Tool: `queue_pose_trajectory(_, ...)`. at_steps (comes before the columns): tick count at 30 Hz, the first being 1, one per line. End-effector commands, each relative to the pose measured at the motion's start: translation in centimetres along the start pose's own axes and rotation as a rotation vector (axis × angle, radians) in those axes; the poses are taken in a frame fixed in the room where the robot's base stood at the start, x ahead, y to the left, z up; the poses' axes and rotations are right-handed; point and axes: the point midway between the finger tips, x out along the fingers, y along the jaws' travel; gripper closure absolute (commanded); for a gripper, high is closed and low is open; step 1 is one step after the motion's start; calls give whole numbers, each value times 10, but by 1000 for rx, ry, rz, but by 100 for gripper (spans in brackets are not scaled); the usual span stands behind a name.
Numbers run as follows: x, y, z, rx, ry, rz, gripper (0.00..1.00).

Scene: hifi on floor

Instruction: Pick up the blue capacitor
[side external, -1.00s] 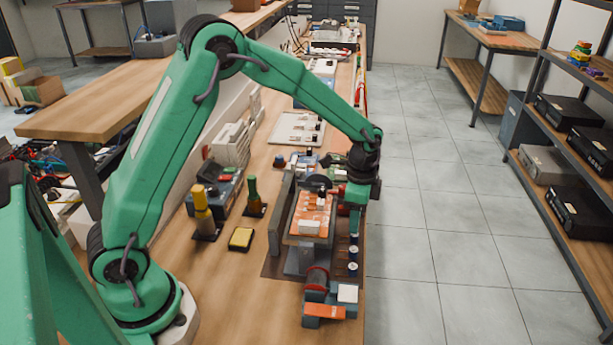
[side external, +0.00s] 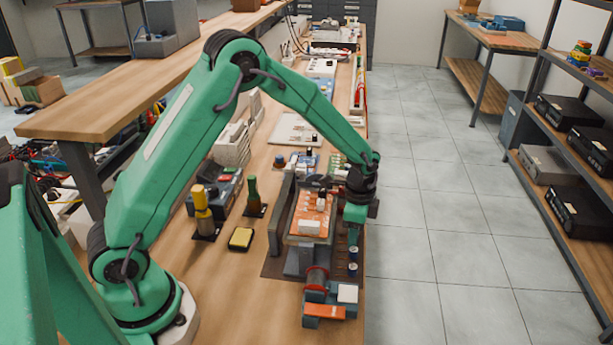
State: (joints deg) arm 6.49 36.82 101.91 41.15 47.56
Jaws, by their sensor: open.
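Small dark-blue cylinders with pale tops, which look like capacitors, stand in a row along the right side of the dark grey fixture. Two show clearly: one (side external: 353,252) just below my gripper in the picture and one (side external: 352,269) nearer the camera. My gripper (side external: 354,236) is open and points down at the far end of this row. Its fingers hide whatever stands there, and I cannot tell whether they touch or surround a cylinder.
An orange board (side external: 312,212) with white parts sits in the fixture left of my gripper. A red roller device (side external: 318,283) stands in front. A yellow sponge (side external: 241,239) and yellow-topped tool (side external: 203,211) stand left. The bench's right edge is close.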

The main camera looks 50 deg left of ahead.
Motion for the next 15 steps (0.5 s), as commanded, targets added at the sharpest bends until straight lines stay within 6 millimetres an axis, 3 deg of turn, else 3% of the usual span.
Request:
queue_pose_trajectory(9,0,0,0,0,0,0,55)
queue_pose_trajectory(15,0,0,0,0,0,0,92)
